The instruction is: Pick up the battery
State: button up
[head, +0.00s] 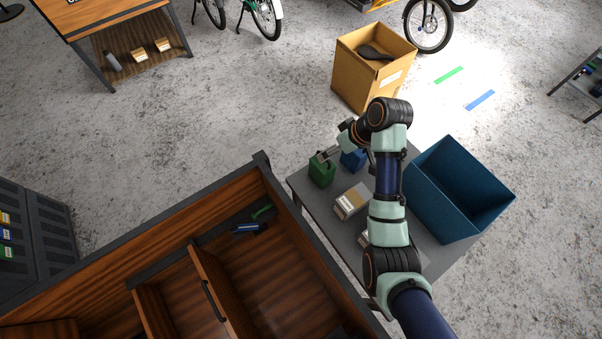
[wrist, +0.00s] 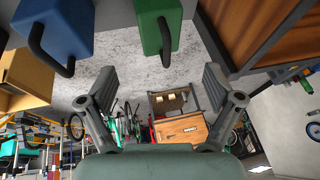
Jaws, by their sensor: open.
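Two box-shaped battery-like blocks with dark handles stand on the grey table (head: 337,222): a green one (head: 321,174) and a blue one (head: 352,161). I cannot tell which is the task's battery. My gripper (head: 324,156) is beside the top of the green block in the head view. In the wrist view my gripper (wrist: 158,82) is open, with nothing between its fingers. The green block (wrist: 160,22) and its handle lie at the top between the fingers' lines, apart from the fingertips. The blue block (wrist: 68,25) is to its left. My arm partly covers the table.
Boxes with pale labels (head: 351,201) lie on the table near my arm. A blue bin (head: 452,190) stands at right. A cardboard box (head: 372,65) is behind the table.

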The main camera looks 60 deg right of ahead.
aim_at(322, 168)
jog(key=shift+x, duration=0.85)
jog(key=b+x, duration=0.1)
jog(key=x, duration=0.5)
jog(key=shift+s+a, duration=0.1)
jog(key=shift+s, duration=0.05)
jog(key=shift+c, duration=0.3)
grip_shut()
